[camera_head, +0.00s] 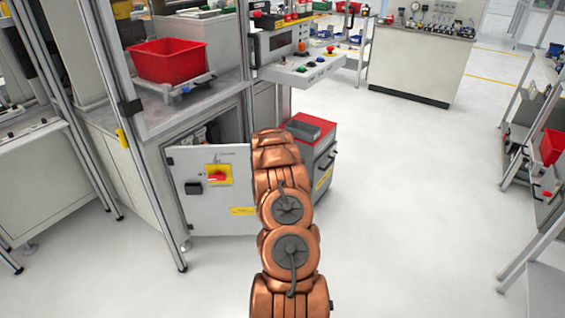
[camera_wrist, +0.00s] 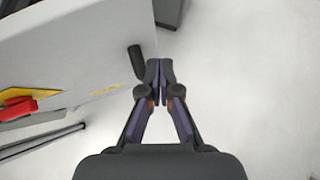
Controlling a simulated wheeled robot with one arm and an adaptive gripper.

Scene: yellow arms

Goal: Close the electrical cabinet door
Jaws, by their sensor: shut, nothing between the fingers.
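The electrical cabinet door (camera_head: 212,202) is light grey and stands open, swung out in front of the cabinet opening (camera_head: 222,126). It carries a red rotary switch (camera_head: 217,176) on a yellow plate and a small black box. My copper arm hides the door's right edge and my gripper in the head view. In the wrist view the door (camera_wrist: 75,45) fills the upper left, with the red switch (camera_wrist: 18,108) at the far left. My gripper (camera_wrist: 159,72) is shut and empty beside the door's edge, close to a dark cylindrical piece (camera_wrist: 137,62). I cannot tell whether they touch.
A grey unit with a red top (camera_head: 318,150) stands just right of the door. An aluminium frame post (camera_head: 130,130) rises on the left. A red bin (camera_head: 166,62) sits on the shelf above the cabinet. The floor (camera_head: 410,210) to the right is clear.

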